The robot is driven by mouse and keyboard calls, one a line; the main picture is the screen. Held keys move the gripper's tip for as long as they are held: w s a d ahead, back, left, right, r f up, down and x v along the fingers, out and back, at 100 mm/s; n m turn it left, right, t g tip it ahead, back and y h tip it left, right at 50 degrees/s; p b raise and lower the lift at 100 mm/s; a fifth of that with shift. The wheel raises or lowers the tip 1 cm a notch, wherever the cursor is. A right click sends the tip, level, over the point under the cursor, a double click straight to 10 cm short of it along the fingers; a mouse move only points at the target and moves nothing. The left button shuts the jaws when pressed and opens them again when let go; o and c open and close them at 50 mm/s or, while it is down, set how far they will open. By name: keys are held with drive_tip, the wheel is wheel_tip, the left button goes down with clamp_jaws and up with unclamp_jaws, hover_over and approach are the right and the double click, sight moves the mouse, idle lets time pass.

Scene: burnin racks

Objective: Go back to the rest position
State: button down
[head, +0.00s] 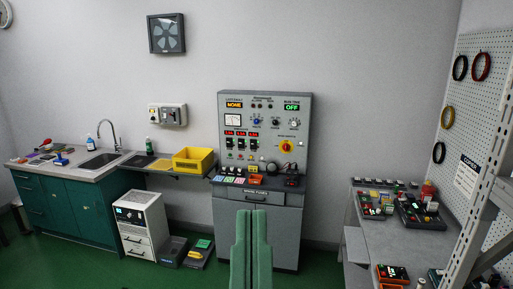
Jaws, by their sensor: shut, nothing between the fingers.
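My gripper (251,216) shows at the bottom centre as two long green fingers side by side, pointing up in the picture. They are shut with nothing held between them. They stand in front of the grey test console (226,200), apart from other things as far as I can tell, and cover part of its lower cabinet. The rest of my arm is out of the picture.
A shelf with a yellow bin (194,160) and a sink counter (121,167) stand left. A white drawer cabinet (139,222) and dark boxes (197,252) are on the green floor. A grey bench (405,246) with devices and a metal rack post (480,185) stand right.

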wheel_tip(320, 180, up, 12)
drive_tip(key=p, duration=0.8)
drive_tip(key=shift+f, duration=0.1)
idle(1.3)
